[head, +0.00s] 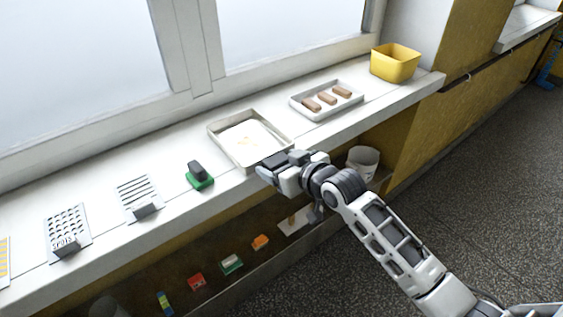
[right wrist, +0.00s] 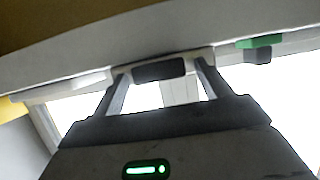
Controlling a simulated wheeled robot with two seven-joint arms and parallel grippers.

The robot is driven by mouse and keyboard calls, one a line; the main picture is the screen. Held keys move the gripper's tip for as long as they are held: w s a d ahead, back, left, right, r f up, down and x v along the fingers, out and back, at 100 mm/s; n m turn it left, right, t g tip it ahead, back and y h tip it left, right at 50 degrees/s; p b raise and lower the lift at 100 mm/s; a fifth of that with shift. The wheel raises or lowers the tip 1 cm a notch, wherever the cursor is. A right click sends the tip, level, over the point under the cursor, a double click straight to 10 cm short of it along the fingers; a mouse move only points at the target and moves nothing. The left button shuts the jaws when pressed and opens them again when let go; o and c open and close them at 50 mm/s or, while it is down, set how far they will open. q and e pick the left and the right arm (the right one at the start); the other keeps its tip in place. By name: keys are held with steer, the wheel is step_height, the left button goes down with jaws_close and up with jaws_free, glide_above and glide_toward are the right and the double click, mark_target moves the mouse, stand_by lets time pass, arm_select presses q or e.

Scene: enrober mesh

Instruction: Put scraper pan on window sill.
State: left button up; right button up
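A shallow metal pan (head: 216,132) with a whitish inside and a few tan smears, which I take as the scraper pan, lies flat on the window sill (head: 110,243). My right gripper (head: 264,168) is at the pan's front right corner, over the sill's front edge, and hides that corner. In the right wrist view the two fingers (right wrist: 163,80) stand apart. A dark block (right wrist: 159,70) shows between their tips, with a gap on each side. I cannot tell whether it is part of the pan. My left gripper is not in view.
Right of the pan are a white tray (head: 297,104) with brown bars and a yellow tub (head: 396,63). To its left are a green scraper (head: 199,177) and slotted plates (head: 138,196). Below, a lower shelf holds small coloured items and a white bucket (head: 363,161).

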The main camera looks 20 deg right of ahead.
steer(key=shift+r, duration=0.1)
steer(key=shift+s+d+r, duration=0.1)
steer(key=shift+s+r, duration=0.05)
steer(key=v, duration=1.1)
steer(key=s+a+f+m+g+h, duration=0.1)
steer(key=s+a+f, duration=0.3)
steer(key=s+f, duration=1.1)
step_height(320, 180, down, 3)
steer(key=shift+a+r+g+h, duration=0.15)
steer(key=shift+g+h, duration=0.25)
steer(key=shift+g, duration=0.4)
